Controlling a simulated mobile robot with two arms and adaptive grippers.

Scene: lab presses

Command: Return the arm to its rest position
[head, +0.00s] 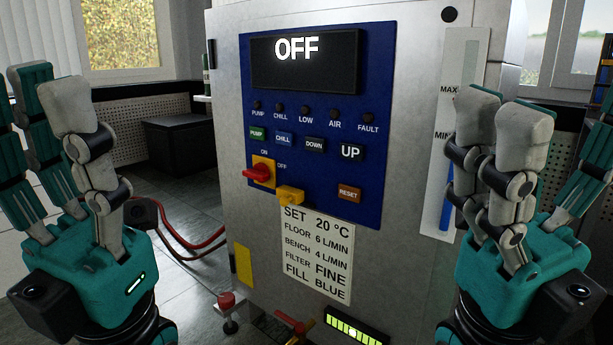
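My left gripper (55,105) stands at the left of the head view with its fingers pointing up. Its grey and teal fingers are spread apart with nothing between them. My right gripper (556,118) stands at the right, also fingers up, open and empty. It is in front of the right side of the metal cabinet (415,120) and hides part of it. Neither gripper appears to touch the cabinet. The cabinet's blue control panel (322,180) faces me, and its display (306,62) reads OFF.
A red rotary switch (259,173) and a yellow part (290,195) stick out from the panel. A settings label (317,256) is below. A red knob (227,301) and a green-lit bar (354,329) are low down. Red hoses (180,243) run on the left floor.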

